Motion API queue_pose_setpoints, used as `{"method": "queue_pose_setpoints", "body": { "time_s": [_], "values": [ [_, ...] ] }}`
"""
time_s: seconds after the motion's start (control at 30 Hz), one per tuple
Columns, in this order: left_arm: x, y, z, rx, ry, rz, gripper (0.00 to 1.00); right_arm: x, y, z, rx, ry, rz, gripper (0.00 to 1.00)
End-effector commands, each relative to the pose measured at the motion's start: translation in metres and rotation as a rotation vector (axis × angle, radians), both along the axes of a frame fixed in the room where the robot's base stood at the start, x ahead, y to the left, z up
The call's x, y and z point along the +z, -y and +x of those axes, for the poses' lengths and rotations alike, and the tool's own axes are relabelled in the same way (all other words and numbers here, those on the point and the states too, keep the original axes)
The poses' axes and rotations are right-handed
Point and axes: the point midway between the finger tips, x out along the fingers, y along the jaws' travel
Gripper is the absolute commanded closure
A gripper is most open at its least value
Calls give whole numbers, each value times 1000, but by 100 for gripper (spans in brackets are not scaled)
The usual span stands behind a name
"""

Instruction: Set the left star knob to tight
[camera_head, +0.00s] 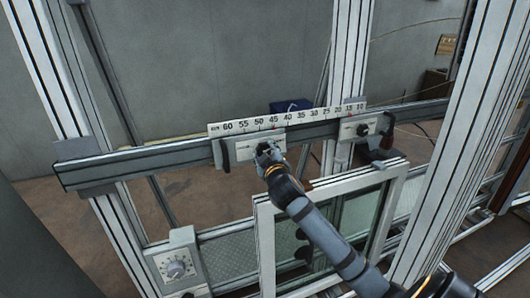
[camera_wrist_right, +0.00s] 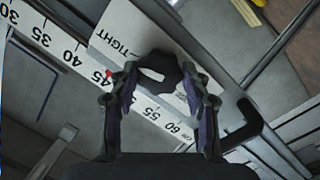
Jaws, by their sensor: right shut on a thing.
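The left star knob (camera_wrist_right: 160,72) is black and lobed, on a pale carriage plate (camera_head: 243,151) under the scale. The word TIGHT shows on the plate beside the knob in the wrist view. My right gripper (camera_head: 266,153) reaches the plate from the lower right. In the wrist view my right gripper (camera_wrist_right: 163,88) has its two fingers on either side of the knob, shut on it. In the head view the gripper mostly hides the knob. I cannot tell the knob's exact setting. My left gripper is not in view.
A white ruler scale (camera_head: 240,126) runs along the grey rail (camera_head: 130,165). A red pointer (camera_wrist_right: 108,74) sits near 45. A second carriage plate (camera_head: 350,131) with a dark knob is to the right. A framed glass pane (camera_head: 263,230) stands below. A dial box (camera_head: 175,262) is at lower left.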

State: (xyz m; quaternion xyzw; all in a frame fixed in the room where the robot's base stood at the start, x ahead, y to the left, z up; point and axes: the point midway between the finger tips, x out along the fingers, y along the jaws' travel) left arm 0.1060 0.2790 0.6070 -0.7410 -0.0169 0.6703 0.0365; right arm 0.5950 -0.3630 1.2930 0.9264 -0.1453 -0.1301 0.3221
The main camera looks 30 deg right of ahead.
Motion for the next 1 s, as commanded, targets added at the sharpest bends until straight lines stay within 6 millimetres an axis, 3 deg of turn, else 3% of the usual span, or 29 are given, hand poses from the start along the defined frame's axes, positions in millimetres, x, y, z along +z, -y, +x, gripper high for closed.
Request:
{"method": "queue_pose_setpoints", "body": {
  "time_s": [0.57, 0.6, 0.7, 0.73, 1.0],
  "values": [
    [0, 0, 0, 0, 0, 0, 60, -2, 0, 0, -4, 2, 30, 84],
    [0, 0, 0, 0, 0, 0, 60, -2, 0, 0, -4, 2, 30, 47],
    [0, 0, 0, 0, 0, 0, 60, -2, 0, 0, -3, 3, 29, 34],
    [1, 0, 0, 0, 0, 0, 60, -2, 0, 0, -3, 3, 29, 30],
    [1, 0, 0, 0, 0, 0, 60, -1, 0, 0, -3, 5, 27, 30]
  ]
}}
